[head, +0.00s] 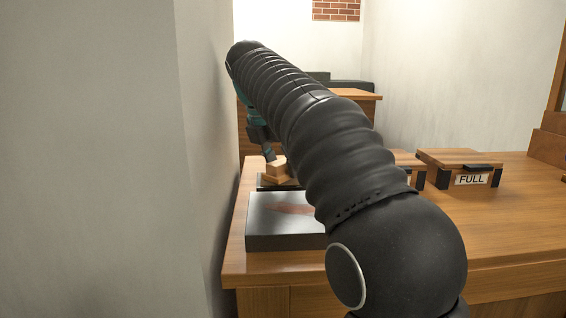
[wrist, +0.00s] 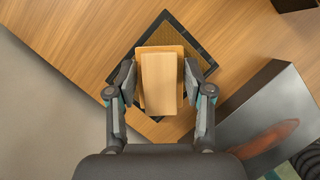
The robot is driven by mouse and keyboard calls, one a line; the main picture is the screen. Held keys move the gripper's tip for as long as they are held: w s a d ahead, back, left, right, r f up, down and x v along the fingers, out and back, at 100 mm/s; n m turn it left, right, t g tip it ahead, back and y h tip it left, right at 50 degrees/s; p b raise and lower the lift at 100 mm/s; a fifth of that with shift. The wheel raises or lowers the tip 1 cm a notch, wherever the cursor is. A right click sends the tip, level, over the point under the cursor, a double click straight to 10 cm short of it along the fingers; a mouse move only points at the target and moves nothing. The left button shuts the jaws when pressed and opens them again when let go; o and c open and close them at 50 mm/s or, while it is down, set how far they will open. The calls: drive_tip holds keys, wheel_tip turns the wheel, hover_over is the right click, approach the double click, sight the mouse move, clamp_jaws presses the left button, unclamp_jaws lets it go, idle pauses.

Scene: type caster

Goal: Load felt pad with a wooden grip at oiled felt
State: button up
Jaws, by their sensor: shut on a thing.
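My gripper (wrist: 159,78) is shut on the wooden grip (wrist: 158,84) of a pad, one finger on each side. A wider wooden board (wrist: 166,49) shows around the grip; any felt under it is hidden. Below it is a flat square with a dark frame and a brownish inside (wrist: 207,62), perhaps the oiled felt. In the head view the wooden grip (head: 277,164) is over that low dark-edged square (head: 264,184), with my gripper (head: 270,152) at it. I cannot tell whether the pad touches the square. My arm hides part of this.
A grey slab with a reddish-brown patch (head: 262,234) lies nearer on the wooden table (head: 500,235); it also shows in the wrist view (wrist: 255,110). A wooden box labelled FULL (head: 460,160) stands to the right, another partly hidden beside it. A wall (head: 205,150) is close left.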

sight(283, 162)
drive_tip(key=shift+r+p, duration=0.5)
drive_tip(key=shift+r, duration=2.7)
drive_tip(key=shift+d, duration=0.1)
